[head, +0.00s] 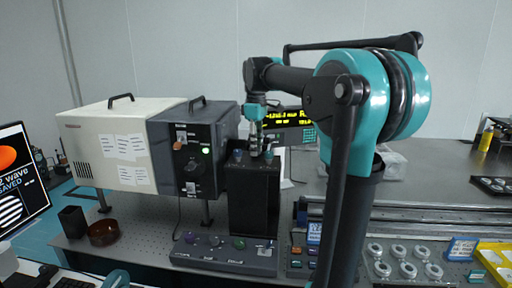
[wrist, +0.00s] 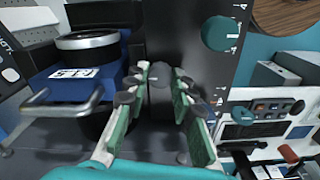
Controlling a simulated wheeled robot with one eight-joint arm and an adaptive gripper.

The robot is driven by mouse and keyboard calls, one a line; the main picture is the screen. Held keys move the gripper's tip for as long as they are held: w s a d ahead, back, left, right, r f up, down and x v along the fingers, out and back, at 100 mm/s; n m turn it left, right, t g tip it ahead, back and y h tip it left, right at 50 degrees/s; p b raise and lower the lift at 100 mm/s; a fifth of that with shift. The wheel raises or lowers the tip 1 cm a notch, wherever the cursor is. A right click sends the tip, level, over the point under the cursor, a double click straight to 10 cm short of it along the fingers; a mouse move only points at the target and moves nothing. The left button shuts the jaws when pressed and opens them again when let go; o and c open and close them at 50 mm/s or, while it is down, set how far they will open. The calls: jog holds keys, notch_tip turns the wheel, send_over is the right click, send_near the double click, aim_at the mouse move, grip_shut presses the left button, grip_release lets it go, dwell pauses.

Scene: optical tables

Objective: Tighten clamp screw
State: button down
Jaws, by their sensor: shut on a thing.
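My gripper (head: 258,146) reaches down from above onto the top of a tall black box (head: 252,200) in the head view. In the wrist view my gripper (wrist: 161,84) has its green-padded fingers on either side of a small dark grey knob (wrist: 158,80), which looks like the clamp screw. The fingers are closed around it. The knob sits at the dark surface. A round green knob (wrist: 219,33) with white marks around it is on the same black surface, up and right of the fingers. In the head view the fingers hide the gripped knob.
A cream and grey housing (head: 105,145) with a black control panel (head: 193,160) stands left of the box. A yellow-lit display (head: 288,118) is behind my gripper. A metal handle (wrist: 65,106) lies left of the fingers. Small parts (head: 405,262) fill the right front.

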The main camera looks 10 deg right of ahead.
jog(key=c, duration=1.3)
grip_release()
notch_tip(320, 180, up, 12)
